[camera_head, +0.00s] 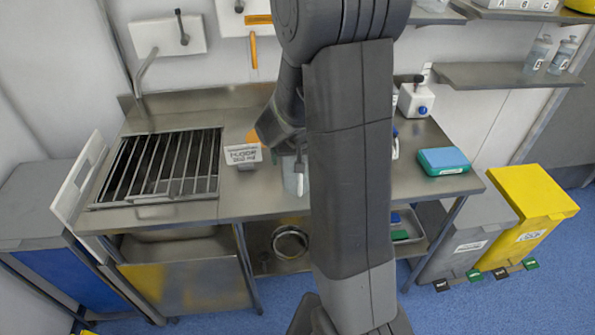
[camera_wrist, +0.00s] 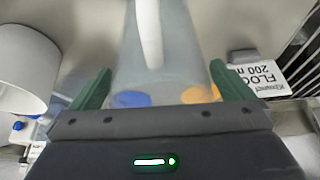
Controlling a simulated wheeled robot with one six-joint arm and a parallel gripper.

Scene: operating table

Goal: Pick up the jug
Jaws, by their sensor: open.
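The jug is translucent with a white upright handle. In the wrist view the jug (camera_wrist: 185,65) stands between the two green fingers of my gripper (camera_wrist: 160,80), with the handle facing the camera. The fingers are open, one on each side of the jug; I cannot tell whether they touch it. In the head view the jug (camera_head: 290,184) shows on the steel worktop, partly hidden behind my arm. My gripper (camera_head: 288,142) is above and around its upper part there; its fingers are hard to make out.
A sink grate (camera_head: 160,168) is further left. A green and blue sponge box (camera_head: 444,161) and a white dispenser (camera_head: 416,100) stand to the right.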

